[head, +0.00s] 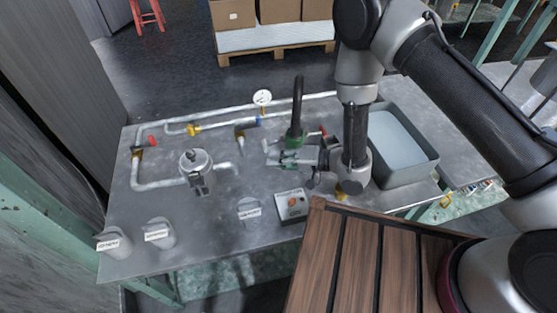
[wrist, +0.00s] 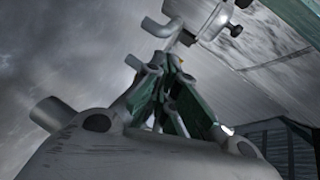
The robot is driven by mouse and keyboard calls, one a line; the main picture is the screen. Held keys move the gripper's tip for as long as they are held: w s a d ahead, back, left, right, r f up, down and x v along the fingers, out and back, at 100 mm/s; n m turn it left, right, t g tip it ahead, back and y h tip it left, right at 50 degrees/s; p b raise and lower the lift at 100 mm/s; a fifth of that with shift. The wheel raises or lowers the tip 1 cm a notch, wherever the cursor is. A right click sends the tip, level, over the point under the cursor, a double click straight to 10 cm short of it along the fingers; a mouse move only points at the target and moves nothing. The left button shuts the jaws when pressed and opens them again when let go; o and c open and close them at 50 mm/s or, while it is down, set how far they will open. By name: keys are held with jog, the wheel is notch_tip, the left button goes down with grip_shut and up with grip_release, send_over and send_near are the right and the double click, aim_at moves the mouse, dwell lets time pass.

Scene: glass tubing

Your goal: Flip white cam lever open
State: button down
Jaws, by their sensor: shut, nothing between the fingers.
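My gripper (head: 274,158) reaches leftward low over the grey bench in the head view. Its fingers are closed together and empty; they also show in the wrist view (wrist: 166,68). A green coupling (head: 294,138) with an upright black hose stands just behind the fingers in the head view. A small pale piece (head: 265,145), which may be the white cam lever, sticks out at the coupling's left, just beyond the fingertips. A red-ended lever (head: 323,131) is at its right. I cannot tell whether fingers and pale piece touch. The coupling's lower part is partly hidden by my gripper.
A silver canister (head: 196,162) with pipework stands to the left. A control box (head: 291,205) with an orange button sits in front, and a grey basin (head: 402,147) lies to the right. Labelled cups (head: 159,233) stand near the front edge.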

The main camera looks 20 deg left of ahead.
jog(key=shift+r, duration=0.1)
jog(key=v, duration=1.2)
jog(key=shift+s, duration=0.1)
dwell(0.3)
